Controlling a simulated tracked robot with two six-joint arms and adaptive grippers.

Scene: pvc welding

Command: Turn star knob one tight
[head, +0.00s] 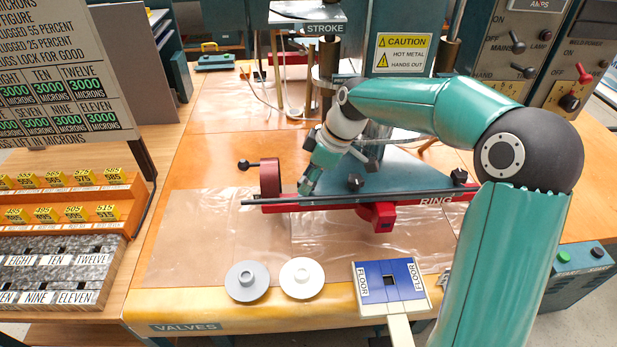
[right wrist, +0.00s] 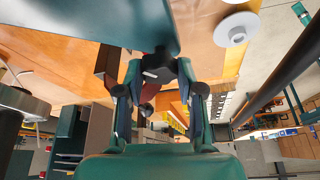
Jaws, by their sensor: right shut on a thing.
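My right gripper (head: 307,184) reaches down to the left part of the red clamp frame, behind the long dark bar (head: 350,200). In the right wrist view its fingers (right wrist: 160,72) are shut on a black star knob (right wrist: 157,66), one on each side. In the head view that knob is hidden by the gripper. Two other black star knobs show on the teal plate, one near the middle (head: 355,181) and one at the right (head: 459,176). My left gripper is in neither view.
A grey flanged disc (head: 247,281), a white one (head: 302,278) and a blue-and-white FLOOR block (head: 390,283) lie along the front edge. A black-knobbed handle (head: 243,164) sticks out at the left. The press with its caution sign (head: 403,53) stands behind. Clear plastic sheet covers the bench's middle.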

